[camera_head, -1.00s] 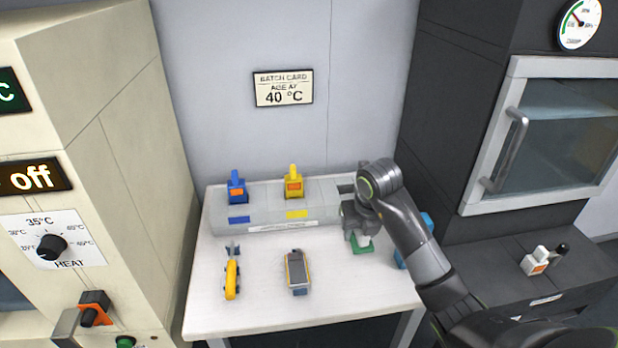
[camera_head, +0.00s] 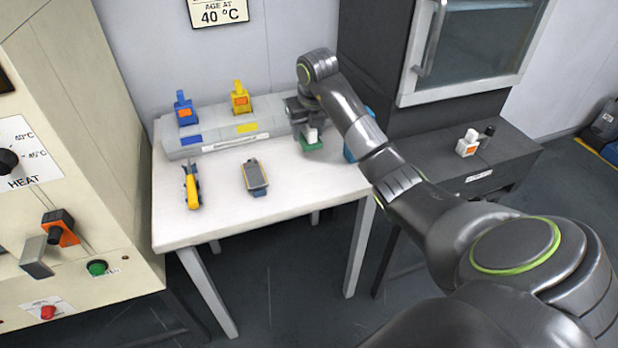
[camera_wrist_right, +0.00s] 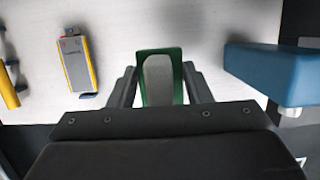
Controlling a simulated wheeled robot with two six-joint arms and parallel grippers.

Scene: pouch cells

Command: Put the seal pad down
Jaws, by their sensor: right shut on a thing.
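The seal pad seems to be the green piece with a pale grey-white top (camera_head: 309,143), at the right back part of the white table. My right gripper (camera_head: 308,126) points down and is shut on it. In the right wrist view the green pad (camera_wrist_right: 161,54) sits between the two fingers of my right gripper (camera_wrist_right: 160,88). It is at or close above the tabletop; I cannot tell whether it touches. My left gripper is not in view.
The white table (camera_head: 225,215) also holds a grey rack (camera_head: 220,137) with blue and yellow clamp-like pieces, a yellow tool (camera_head: 191,186) and a grey-yellow meter (camera_head: 255,177). A blue block (camera_wrist_right: 270,75) stands close right of the pad. The table's front is clear.

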